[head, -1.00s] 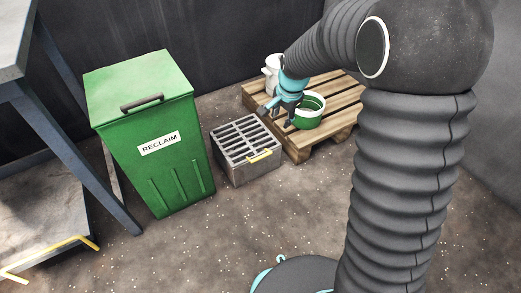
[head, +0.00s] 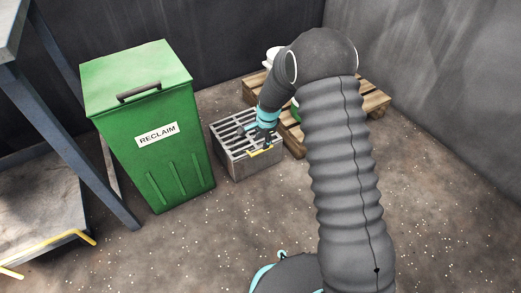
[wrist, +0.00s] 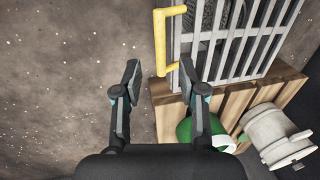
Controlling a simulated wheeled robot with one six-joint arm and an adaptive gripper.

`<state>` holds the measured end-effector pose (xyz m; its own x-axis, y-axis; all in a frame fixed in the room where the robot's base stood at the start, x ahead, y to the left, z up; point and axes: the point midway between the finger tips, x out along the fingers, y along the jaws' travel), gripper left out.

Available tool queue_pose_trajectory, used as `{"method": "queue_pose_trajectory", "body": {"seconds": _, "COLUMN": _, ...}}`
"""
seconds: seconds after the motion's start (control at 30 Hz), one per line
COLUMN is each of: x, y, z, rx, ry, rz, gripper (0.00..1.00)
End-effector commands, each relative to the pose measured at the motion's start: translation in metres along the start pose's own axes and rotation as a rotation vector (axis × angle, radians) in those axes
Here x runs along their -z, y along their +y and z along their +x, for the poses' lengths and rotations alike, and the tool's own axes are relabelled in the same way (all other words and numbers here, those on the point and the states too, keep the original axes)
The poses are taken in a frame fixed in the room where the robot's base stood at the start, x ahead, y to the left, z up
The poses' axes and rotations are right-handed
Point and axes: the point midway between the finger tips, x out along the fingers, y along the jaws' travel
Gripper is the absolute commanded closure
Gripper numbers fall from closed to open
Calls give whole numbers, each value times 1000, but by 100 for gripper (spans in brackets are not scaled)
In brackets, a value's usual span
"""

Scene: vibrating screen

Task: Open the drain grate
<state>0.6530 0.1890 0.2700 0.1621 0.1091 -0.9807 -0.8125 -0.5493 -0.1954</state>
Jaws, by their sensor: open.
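The drain grate (head: 236,127) is a grey slatted lid, lying flat and closed on a grey block-shaped box (head: 237,168). A yellow handle (head: 262,152) is fixed along its front edge. In the wrist view the handle (wrist: 160,42) is a yellow bracket at top centre, beside the grey bars (wrist: 222,40). My gripper (head: 262,143) is over the front right part of the grate, close to the handle. In the wrist view its two fingers (wrist: 158,75) are spread, with the lower part of the handle between or just beyond the tips. I cannot tell whether they touch it.
A green RECLAIM bin (head: 150,125) stands close left of the grate box. A wooden pallet (head: 375,100) lies behind and right, carrying a green-and-white bucket (wrist: 205,133) and a whitish pot (wrist: 270,132). The speckled floor in front (head: 200,245) is clear.

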Motion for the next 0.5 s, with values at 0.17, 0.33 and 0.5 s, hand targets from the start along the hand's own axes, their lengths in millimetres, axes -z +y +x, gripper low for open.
{"method": "queue_pose_trajectory", "body": {"seconds": 0.17, "x": 0, "y": 1, "z": 35, "rx": -2, "ry": -1, "rz": 1, "gripper": 59}}
{"method": "queue_pose_trajectory", "body": {"seconds": 0.33, "x": 0, "y": 1, "z": 57, "rx": -2, "ry": -1, "rz": 1, "gripper": 59}}
{"method": "queue_pose_trajectory", "body": {"seconds": 0.5, "x": 0, "y": 0, "z": 67, "rx": 0, "ry": 0, "rz": 1, "gripper": 59}}
